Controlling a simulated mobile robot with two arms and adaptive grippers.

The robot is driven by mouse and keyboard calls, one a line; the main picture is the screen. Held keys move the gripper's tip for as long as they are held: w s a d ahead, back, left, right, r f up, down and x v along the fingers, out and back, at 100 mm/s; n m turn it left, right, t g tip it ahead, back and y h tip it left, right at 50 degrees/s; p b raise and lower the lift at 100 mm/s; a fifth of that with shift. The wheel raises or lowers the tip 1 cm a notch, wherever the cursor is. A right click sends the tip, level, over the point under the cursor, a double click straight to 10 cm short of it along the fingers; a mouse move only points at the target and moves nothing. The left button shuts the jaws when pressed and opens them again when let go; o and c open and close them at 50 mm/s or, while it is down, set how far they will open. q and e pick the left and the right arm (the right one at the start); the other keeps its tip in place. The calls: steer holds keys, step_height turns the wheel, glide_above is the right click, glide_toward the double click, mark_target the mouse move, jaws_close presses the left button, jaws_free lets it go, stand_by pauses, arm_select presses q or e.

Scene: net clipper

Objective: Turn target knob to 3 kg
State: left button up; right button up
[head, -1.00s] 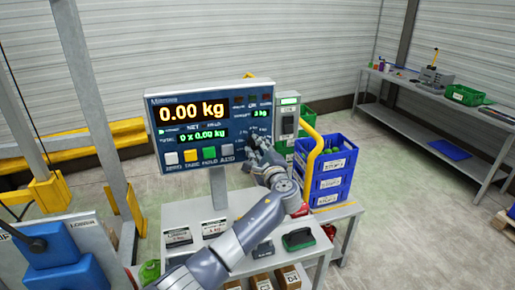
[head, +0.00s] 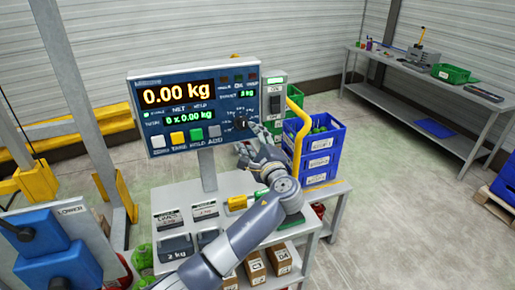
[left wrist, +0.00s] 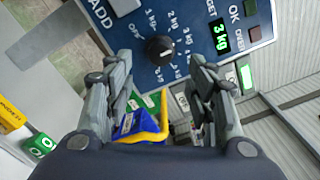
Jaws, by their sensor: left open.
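The blue scale panel (head: 215,144) stands on a post over a bench and reads 0.00 kg. The round black target knob (left wrist: 159,49) is on this panel, ringed by kg marks. It also shows small in the head view (head: 240,121). The green target display (left wrist: 221,37) beside it reads 3 kg. I cannot clearly tell where the knob's pointer stands. My left gripper (left wrist: 160,75) is open, its fingers on either side of the line to the knob, with nothing between them. In the head view my left gripper (head: 246,134) is just below the knob. Contact with it is not visible.
Blue crates (head: 320,160) and a yellow curved bar (head: 296,120) stand right of the panel. A grey switch box (head: 275,103) is behind my gripper. Weights and boxes (head: 254,268) sit on the bench below. A side table (head: 425,100) stands at the back right.

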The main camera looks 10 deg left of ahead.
arm_select(q)
steer(key=v, duration=0.5)
